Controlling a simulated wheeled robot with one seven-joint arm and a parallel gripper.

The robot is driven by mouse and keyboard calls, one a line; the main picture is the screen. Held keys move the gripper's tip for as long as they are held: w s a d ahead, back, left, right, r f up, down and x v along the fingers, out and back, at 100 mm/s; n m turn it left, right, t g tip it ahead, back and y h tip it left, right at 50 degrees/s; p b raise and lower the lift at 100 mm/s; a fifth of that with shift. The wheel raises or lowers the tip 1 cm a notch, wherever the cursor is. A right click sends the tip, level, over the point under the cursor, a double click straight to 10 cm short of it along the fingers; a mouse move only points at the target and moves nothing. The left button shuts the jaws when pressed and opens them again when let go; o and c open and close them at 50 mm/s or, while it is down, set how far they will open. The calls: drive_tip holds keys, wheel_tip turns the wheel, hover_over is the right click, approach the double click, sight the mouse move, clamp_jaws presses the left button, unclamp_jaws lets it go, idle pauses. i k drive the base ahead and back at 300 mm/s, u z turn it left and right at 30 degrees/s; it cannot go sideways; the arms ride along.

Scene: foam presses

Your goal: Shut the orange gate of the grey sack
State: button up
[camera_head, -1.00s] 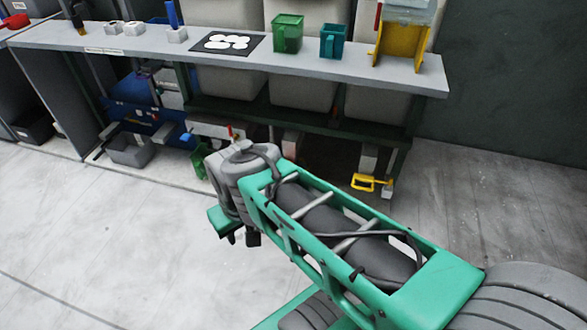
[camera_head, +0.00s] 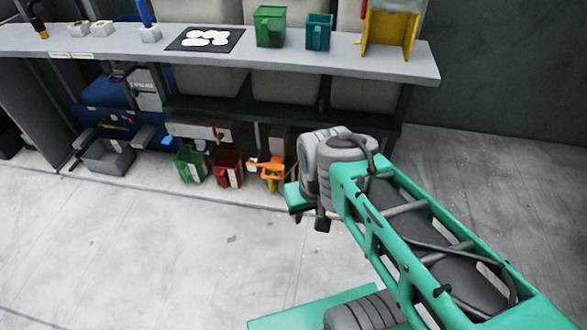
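An orange gate (camera_head: 268,170) shows low under the bench, at the bottom of the frame of sacks, just left of my arm's end. Its right side is close to my arm in the picture, and I cannot tell whether it is open or shut. Several large pale grey sacks (camera_head: 285,88) hang behind and below the bench top; which one the orange gate belongs to is not clear. My gripper (camera_head: 309,219) is at the far end of my green arm, small and dark, pointing down. It appears apart from the gate, and its fingers are too unclear to judge.
A green bin (camera_head: 190,165) and a red bin (camera_head: 229,168) stand left of the orange gate. A grey bin (camera_head: 108,158) is farther left. The bench (camera_head: 330,67) holds green and teal containers and a yellow stand (camera_head: 390,35). The front floor is clear.

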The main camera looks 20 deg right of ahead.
sight(264, 170)
drive_tip(key=u, duration=1.05)
drive_tip(key=i, duration=1.45)
drive_tip(key=z, duration=0.8)
